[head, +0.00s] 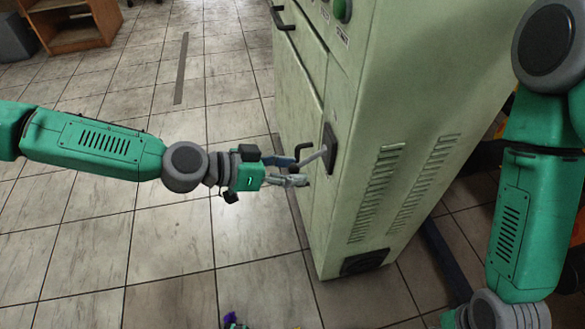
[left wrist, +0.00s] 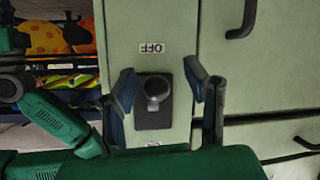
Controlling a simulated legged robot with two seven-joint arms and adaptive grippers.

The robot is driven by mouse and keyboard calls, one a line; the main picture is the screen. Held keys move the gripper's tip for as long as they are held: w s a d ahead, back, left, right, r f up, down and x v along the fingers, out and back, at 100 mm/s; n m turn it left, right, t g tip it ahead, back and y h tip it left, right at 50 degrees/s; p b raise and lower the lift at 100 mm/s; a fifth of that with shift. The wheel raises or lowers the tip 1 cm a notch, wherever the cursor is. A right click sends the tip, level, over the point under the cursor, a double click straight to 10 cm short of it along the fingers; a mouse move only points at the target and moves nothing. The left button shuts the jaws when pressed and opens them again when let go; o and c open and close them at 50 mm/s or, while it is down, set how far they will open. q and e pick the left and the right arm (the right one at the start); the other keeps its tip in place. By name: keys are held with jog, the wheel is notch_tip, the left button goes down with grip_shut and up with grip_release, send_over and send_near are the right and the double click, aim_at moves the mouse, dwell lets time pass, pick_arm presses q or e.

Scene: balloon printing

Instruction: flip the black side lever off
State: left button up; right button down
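The side lever (head: 316,154) is a grey rod standing out from a black plate (head: 330,148) on the pale green cabinet's side. In the left wrist view the lever's round end (left wrist: 157,88) faces me, in front of the black plate (left wrist: 153,117). An upside-down OFF label (left wrist: 152,48) is above the plate in that view. My left gripper (head: 297,171) is open at the lever. In the left wrist view its two fingers stand on either side of the lever, with visible gaps.
The pale green cabinet (head: 420,100) has a green button (head: 342,10) near its top and vents low on one face. A black door handle (left wrist: 243,20) is right of the lever in the left wrist view. Tiled floor (head: 170,240) lies clear around my left arm.

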pick_arm(q)
jog(key=shift+s+a+r, duration=0.1)
jog(key=shift+r, duration=0.05)
jog(key=v, duration=1.1)
jog(key=shift+a, duration=0.25)
jog(key=shift+a, duration=0.1)
